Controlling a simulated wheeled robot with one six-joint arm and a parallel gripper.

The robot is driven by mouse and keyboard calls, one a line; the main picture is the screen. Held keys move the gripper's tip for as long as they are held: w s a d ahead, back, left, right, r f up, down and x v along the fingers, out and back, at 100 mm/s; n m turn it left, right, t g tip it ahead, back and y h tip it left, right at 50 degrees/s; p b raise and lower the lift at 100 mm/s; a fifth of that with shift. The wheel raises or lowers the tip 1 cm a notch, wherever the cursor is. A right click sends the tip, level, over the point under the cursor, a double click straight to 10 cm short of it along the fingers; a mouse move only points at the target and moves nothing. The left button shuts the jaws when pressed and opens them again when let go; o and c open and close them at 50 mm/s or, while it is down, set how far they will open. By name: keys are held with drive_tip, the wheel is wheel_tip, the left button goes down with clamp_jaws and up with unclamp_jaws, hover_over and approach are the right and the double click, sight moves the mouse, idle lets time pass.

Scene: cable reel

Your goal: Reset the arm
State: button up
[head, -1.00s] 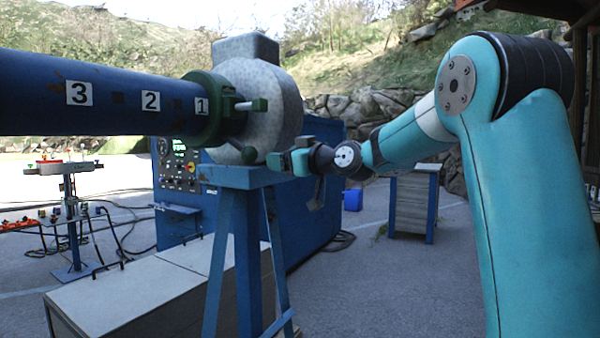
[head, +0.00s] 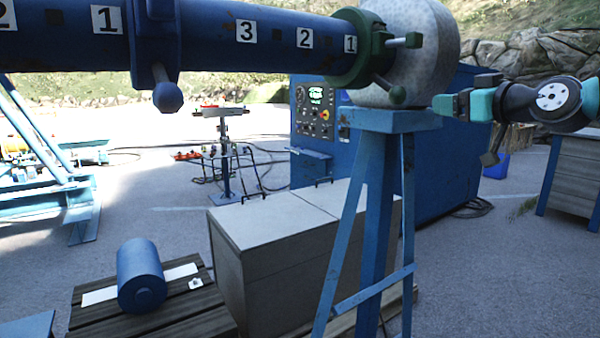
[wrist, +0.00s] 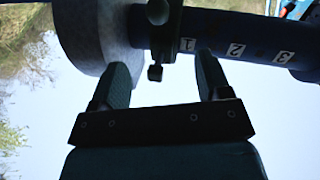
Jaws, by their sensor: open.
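My gripper (head: 443,104) is at the upper right of the head view, at the end of my teal arm. It overlaps the right edge of the grey drum (head: 420,45) there. In the wrist view my gripper (wrist: 164,62) shows two dark fingers spread apart with nothing between them. Beyond the fingers are the green collar's handle (wrist: 156,73) and the numbered blue pipe (wrist: 250,35). Neither finger is seen to touch them.
A blue stand (head: 378,215) bears the drum and pipe. A grey chest (head: 290,240) stands behind it. A blue cylinder (head: 140,275) lies on a wooden pallet (head: 195,320). A blue cabinet (head: 450,140) stands behind the drum. Open paved ground lies at right.

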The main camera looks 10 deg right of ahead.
drive_tip(key=s+a+f+g+y, duration=0.1)
drive_tip(key=s+a+f+g, duration=0.25)
drive_tip(key=a, duration=0.25)
drive_tip(key=s+a+f+n+g+y, duration=0.1)
drive_tip(key=s+a+f+g, duration=0.1)
drive_tip(key=a+f, duration=0.3)
drive_tip(key=s+a+f+g+y, duration=0.1)
drive_tip(key=s+a+f+g, duration=0.15)
drive_tip(key=a, duration=0.45)
drive_tip(key=s+a+f+g+h, duration=0.1)
drive_tip(key=s+a+f+g, duration=0.1)
drive_tip(key=s, duration=0.6)
drive_tip(key=s+a+f+g+h, duration=0.1)
drive_tip(key=s+a+f+g, duration=0.1)
drive_tip(key=s+f+g, duration=0.2)
drive_tip(key=s+a+f+n+g+h, duration=0.1)
drive_tip(key=s+a+f+g, duration=0.1)
drive_tip(key=s+f, duration=0.5)
drive_tip(key=s+g, duration=0.1)
drive_tip(key=s, duration=0.4)
drive_tip(key=shift+a, duration=0.2)
drive_tip(key=shift+c, duration=0.5)
